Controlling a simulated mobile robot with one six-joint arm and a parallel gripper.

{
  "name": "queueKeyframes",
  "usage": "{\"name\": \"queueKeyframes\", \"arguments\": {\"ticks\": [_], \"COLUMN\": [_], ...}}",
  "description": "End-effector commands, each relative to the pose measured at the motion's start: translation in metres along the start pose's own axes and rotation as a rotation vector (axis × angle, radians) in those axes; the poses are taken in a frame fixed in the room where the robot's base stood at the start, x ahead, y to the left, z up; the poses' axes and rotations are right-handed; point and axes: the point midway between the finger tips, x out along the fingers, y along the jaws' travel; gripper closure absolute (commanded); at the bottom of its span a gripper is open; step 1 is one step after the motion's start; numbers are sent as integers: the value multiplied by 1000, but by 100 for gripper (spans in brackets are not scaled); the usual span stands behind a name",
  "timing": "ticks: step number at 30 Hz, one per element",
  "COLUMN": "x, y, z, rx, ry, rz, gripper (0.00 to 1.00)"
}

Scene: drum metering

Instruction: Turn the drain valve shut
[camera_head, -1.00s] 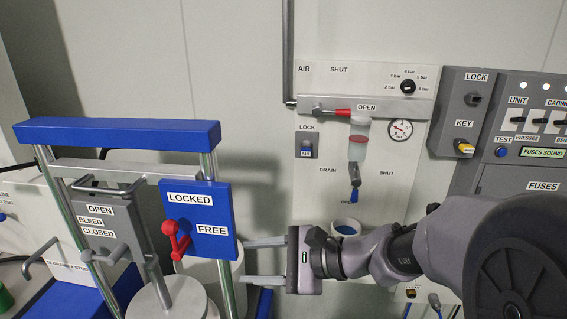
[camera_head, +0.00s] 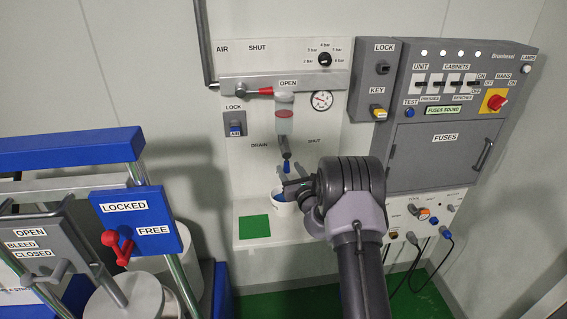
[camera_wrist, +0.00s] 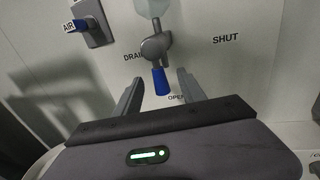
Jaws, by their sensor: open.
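The drain valve (camera_head: 283,146) is a grey body under a clear bowl on the white air panel, with a blue-tipped lever (camera_head: 287,166). In the wrist view the lever (camera_wrist: 161,82) hangs down, its tip just above the OPEN label (camera_wrist: 177,97); SHUT (camera_wrist: 226,39) is printed to the upper right and DRAIN to the left. My gripper (camera_wrist: 159,75) is open, one finger on each side of the lever in the picture. I cannot tell whether either finger touches it. In the head view my wrist hides most of the gripper.
A white cup (camera_head: 285,212) stands below the valve beside a green square (camera_head: 254,227). The AIR lock (camera_head: 235,124) is left of the valve. The fuse cabinet (camera_head: 446,150) is to the right, and a press with a blue LOCKED/FREE plate (camera_head: 137,222) to the left.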

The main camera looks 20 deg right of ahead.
Motion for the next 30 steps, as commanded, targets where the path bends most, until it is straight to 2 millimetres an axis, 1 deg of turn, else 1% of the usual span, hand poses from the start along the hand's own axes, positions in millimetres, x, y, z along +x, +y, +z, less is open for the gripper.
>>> {"name": "queueKeyframes", "arguments": {"ticks": [1,3,6,9,12,19,20,24,27,30], "x": [12,27,43,54,59,60,60,60,60,60], "y": [0,1,1,0,0,1,1,1,1,1], "z": [-2,-2,-2,-1,0,0,0,0,0,0], "rx": [-2,-1,-1,-1,0,0,0,0,0,0], "ry": [-2,-2,-1,-1,0,1,1,1,1,1], "rz": [1,2,2,1,1,1,1,1,1,1], "gripper": [52,52,52,52,52,52,56,84,100,100]}}
